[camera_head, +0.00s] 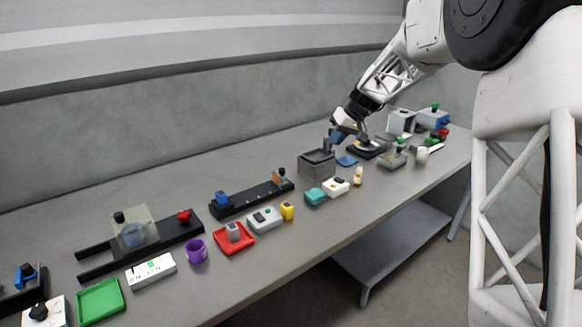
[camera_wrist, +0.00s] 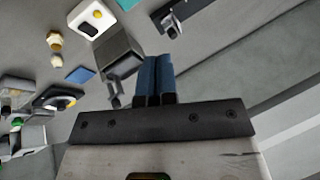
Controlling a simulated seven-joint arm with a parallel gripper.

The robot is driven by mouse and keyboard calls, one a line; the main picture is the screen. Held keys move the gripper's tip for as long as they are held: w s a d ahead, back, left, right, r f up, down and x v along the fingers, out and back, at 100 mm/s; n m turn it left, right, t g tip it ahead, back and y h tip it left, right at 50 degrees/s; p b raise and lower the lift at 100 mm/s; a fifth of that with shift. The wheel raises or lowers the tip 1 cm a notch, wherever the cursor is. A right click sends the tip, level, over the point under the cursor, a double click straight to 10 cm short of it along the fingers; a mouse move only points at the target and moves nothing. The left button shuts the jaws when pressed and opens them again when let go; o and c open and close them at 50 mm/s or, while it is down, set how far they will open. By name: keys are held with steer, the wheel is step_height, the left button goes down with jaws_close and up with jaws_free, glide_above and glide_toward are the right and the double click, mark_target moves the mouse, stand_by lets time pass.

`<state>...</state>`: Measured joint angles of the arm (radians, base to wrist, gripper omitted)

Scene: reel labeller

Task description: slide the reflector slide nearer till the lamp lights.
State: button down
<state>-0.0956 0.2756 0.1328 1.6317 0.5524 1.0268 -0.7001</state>
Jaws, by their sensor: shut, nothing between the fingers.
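A dark rail (camera_head: 250,199) lies along the back middle of the bench. A blue block (camera_head: 222,198) stands at its left end. An upright orange piece with a dark knob (camera_head: 279,177) stands near its right end, and it looks like the reflector slide. I cannot make out a lit lamp. My gripper (camera_head: 336,138) is above the grey box, to the right of the rail and apart from it. Its blue fingers (camera_wrist: 156,78) are shut together and empty in the wrist view. One end of a dark rail (camera_wrist: 172,14) shows at the top there.
The open grey box (camera_head: 317,166) stands just right of the rail, also in the wrist view (camera_wrist: 118,58). A teal block (camera_head: 315,196), a white box (camera_head: 336,187) and a yellow piece (camera_head: 287,211) lie in front. Another rail with a clear cover (camera_head: 133,228) is left.

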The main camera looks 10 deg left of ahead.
mark_target(281, 169)
steer(key=w+a+f+n+y, duration=0.1)
steer(key=w+a+f, duration=0.3)
steer(key=w, duration=0.4)
steer(key=w+a+f+n+y, duration=0.1)
steer(key=w+a+f, duration=0.2)
steer(key=w+f, duration=0.4)
steer(key=shift+w+a+f, duration=0.3)
steer(key=shift+w+a, duration=0.1)
steer(key=shift+w, duration=0.1)
steer(key=x, duration=1)
steer(key=shift+s, duration=0.15)
steer(key=shift+s+a, duration=0.6)
steer(key=shift+a, duration=0.25)
steer(key=shift+s+a, duration=0.5)
steer(key=shift+a, duration=0.3)
steer(key=shift+s, duration=0.1)
steer(key=shift+s+a, duration=1.7)
steer(key=shift+a, duration=0.05)
steer(key=shift+w+d, duration=0.1)
steer(key=shift+d, duration=0.05)
